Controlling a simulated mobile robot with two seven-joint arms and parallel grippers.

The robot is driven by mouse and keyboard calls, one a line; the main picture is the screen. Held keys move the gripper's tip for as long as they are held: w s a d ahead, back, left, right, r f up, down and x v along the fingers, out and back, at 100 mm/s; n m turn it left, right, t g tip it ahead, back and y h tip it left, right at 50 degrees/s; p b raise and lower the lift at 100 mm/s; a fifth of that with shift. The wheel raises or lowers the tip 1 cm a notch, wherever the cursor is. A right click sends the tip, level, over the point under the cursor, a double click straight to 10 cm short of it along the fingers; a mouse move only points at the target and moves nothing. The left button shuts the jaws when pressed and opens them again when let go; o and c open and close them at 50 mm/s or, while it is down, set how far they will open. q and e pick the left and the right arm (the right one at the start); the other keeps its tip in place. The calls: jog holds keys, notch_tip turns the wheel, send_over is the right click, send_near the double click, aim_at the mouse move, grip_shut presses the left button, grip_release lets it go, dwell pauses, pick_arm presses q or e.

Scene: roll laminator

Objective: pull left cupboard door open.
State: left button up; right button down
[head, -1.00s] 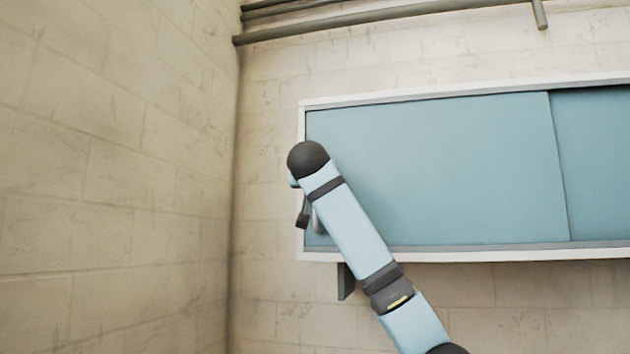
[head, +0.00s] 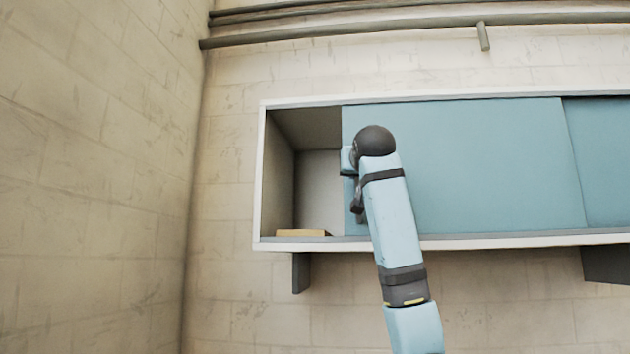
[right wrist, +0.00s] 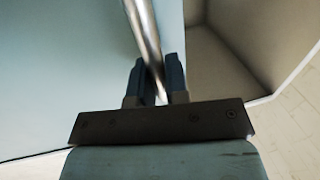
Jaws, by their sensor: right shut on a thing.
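The left cupboard door (head: 475,160) is a blue sliding panel in a white-framed wall cupboard (head: 265,180). It stands partly open, with a gap at the cupboard's left end. My right gripper (right wrist: 157,80) is shut on the door's metal bar handle (right wrist: 146,35) in the right wrist view. In the head view my right arm rises from below in front of the door's left edge and hides the handle and most of the gripper. My left gripper is not in view.
The gap shows the cupboard's inside (head: 320,185) with a flat yellowish item (head: 303,233) at its bottom. A second blue door (head: 600,150) is at the right. A brick wall (head: 95,180) stands at the left; pipes (head: 400,28) run above.

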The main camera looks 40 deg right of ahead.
aim_at(460, 171)
jog(key=s+d, duration=0.5)
jog(key=s, duration=0.1)
jog(key=s+d+b, duration=0.1)
jog(key=s+d, duration=0.4)
jog(key=s, duration=0.1)
jog(key=s+d, duration=0.5)
jog(key=s, duration=0.1)
jog(key=shift+s+d, duration=0.1)
jog(key=shift+d, duration=0.15)
jog(key=shift+s+d, duration=0.4)
jog(key=shift+s, duration=0.05)
jog(key=c, duration=1.1)
grip_release()
jog(key=shift+c, duration=0.2)
jog(key=shift+a+b, duration=0.1)
jog(key=shift+b, duration=0.2)
